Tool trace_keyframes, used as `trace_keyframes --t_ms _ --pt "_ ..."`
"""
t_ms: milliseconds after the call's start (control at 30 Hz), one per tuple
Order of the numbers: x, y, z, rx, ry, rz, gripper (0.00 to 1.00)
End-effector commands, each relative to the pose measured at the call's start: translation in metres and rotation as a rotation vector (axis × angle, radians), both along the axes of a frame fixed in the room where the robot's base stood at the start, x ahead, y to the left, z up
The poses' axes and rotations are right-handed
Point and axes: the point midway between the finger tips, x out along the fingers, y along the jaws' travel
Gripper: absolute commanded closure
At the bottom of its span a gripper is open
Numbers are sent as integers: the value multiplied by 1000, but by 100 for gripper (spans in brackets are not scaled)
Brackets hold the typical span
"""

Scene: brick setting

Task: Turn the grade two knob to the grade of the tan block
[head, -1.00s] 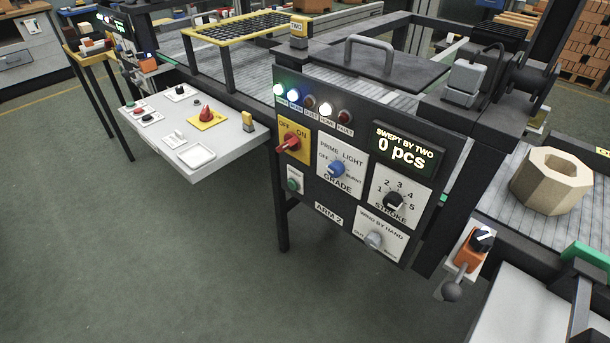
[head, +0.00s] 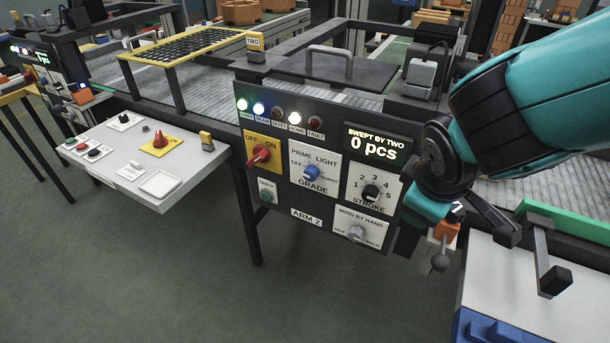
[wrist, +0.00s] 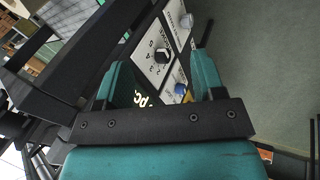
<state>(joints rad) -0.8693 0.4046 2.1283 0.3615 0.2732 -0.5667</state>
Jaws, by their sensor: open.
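The blue grade knob (head: 311,173) is on a white plate of the arm two panel (head: 281,209), among the labels PRIME, LIGHT, OFF and BURNT. Its pointer is too small to read surely. It also shows in the wrist view (wrist: 181,89), by the right finger. My gripper (wrist: 162,58) is open and empty, facing the panel, with its teal fingers on either side of the black stroke knob (wrist: 163,55) in the picture. I cannot tell its distance from the panel. In the head view my arm covers the right side. The tan block is not visible now.
A red OFF/ON switch (head: 260,156) sits left of the grade knob and a grey wind-by-hand knob (head: 356,233) lower right. The display (head: 376,144) reads 0 pcs. A white control desk (head: 148,159) stands left. An orange-bodied lever (head: 446,236) hangs right of the panel.

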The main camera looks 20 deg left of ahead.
Motion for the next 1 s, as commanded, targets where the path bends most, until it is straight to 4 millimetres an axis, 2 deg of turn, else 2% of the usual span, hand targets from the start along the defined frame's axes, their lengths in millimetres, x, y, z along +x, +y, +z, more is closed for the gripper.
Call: trace_keyframes --t_ms 33,100,200,300,400,533,667,767,1000 --pt "3 31 -17 -92 -81 115 37" --pt "8 68 -34 -220 -223 270 37" --pt "-2 118 -52 -398 -422 482 37" --pt "-22 159 -64 -549 -599 653 37" --pt "-43 185 -71 -659 -733 772 37" --pt "-60 202 -74 -738 -829 847 37" --pt "-55 207 -76 -758 -852 862 37" --pt "-39 209 -80 -757 -849 859 37" --pt "12 219 -94 -755 -847 856 37"
